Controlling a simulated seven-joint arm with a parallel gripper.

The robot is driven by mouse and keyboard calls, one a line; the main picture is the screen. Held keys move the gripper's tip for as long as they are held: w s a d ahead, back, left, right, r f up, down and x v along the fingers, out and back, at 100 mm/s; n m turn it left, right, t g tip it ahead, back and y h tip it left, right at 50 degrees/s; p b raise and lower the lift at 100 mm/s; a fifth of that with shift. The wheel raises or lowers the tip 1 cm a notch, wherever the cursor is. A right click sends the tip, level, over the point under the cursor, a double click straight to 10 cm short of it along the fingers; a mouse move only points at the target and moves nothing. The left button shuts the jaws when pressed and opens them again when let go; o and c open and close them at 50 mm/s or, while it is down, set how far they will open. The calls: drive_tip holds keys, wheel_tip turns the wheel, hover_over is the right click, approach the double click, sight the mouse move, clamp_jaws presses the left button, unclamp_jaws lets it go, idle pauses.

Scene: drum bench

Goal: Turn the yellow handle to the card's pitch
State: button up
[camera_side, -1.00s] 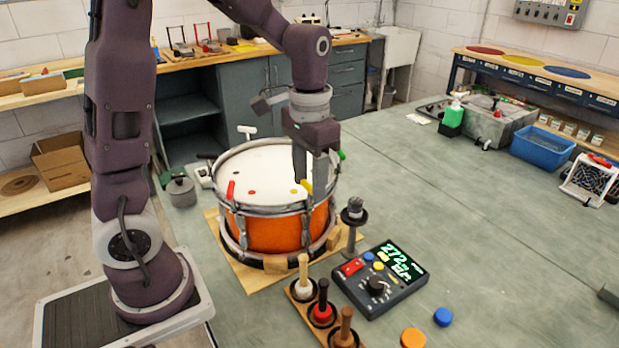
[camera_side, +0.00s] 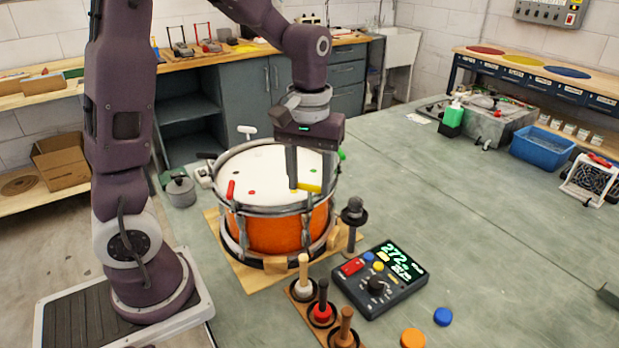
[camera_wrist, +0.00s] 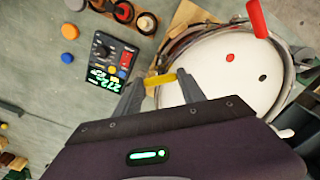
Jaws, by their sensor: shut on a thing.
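A drum with an orange shell (camera_side: 280,230) and a white head (camera_side: 265,170) stands on a wooden base. The yellow handle (camera_side: 311,187) sits at the drum's near right rim and points sideways. My gripper (camera_side: 305,183) reaches down over it and is shut on it. In the wrist view the yellow handle (camera_wrist: 160,79) lies between my two fingertips (camera_wrist: 161,88). A dark meter box (camera_side: 385,283) at the drum's front right shows a green reading that looks like 272; the smaller text is hard to read. I cannot pick out the card.
Red (camera_side: 231,189), green (camera_side: 341,155) and white (camera_side: 247,130) handles stand around the rim. A grey-topped stand (camera_side: 354,212) is close to the drum's right. Several wooden-handled tools stand in a rack (camera_side: 312,318) in front.

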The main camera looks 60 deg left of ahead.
drive_tip(key=shift+n, duration=0.5)
drive_tip(key=o, duration=1.4)
drive_tip(key=shift+c, duration=0.2)
drive_tip(key=shift+r, duration=0.15)
